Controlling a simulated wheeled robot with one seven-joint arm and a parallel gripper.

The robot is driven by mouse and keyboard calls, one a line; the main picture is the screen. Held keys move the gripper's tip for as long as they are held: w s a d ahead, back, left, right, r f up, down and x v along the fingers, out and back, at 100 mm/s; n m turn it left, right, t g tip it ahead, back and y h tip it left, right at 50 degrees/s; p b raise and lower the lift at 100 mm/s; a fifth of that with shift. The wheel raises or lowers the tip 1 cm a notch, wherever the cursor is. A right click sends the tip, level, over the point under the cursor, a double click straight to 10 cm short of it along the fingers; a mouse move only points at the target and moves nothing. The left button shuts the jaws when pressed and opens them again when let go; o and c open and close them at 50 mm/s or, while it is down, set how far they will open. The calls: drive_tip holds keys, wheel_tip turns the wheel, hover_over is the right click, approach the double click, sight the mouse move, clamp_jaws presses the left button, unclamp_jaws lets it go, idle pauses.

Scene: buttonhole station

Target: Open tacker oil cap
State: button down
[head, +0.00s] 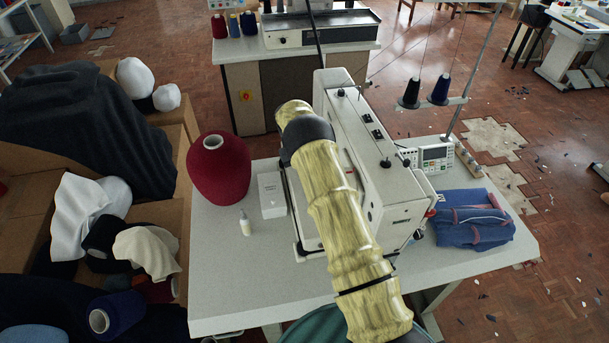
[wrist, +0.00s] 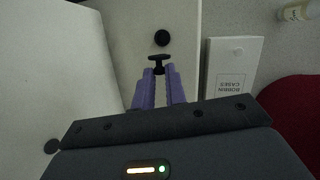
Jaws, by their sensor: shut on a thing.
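The white tacker machine (head: 375,165) stands on the pale table. In the wrist view, my gripper (wrist: 159,76) has purple fingers shut on a small black T-shaped cap (wrist: 159,60), which I take as the oil cap. The cap is at the fingertips, over the machine's pale surface (wrist: 145,20). A round black spot (wrist: 161,38), which looks like the oil opening, lies just beyond the cap and apart from it in the picture. I cannot tell how high the cap is held. In the head view, my arm hides the gripper and the cap.
A white bobbin-cases box (head: 271,194), a small white bottle (head: 245,223) and a red thread cone (head: 219,169) stand left of the machine. Folded denim (head: 470,218) and a control panel (head: 436,157) are at its right. The table's front left (head: 225,290) is clear.

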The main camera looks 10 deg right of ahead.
drive_tip(key=shift+w+f+g+b, duration=0.3)
drive_tip(key=shift+w+g+b, duration=0.2)
drive_tip(key=shift+b, duration=0.5)
drive_tip(key=shift+f+b, duration=0.1)
drive_tip(key=shift+b, duration=0.2)
drive_tip(key=shift+d+b, duration=0.1)
drive_tip(key=shift+b, duration=0.4)
drive_tip(key=shift+r+g, duration=0.25)
drive_tip(key=shift+g, duration=0.15)
drive_tip(key=c, duration=1.5)
unclamp_jaws()
drive_tip(key=shift+o, duration=0.2)
wheel_tip(320, 180, up, 10)
drive_tip(key=b, duration=0.1)
drive_tip(key=shift+b, duration=0.4)
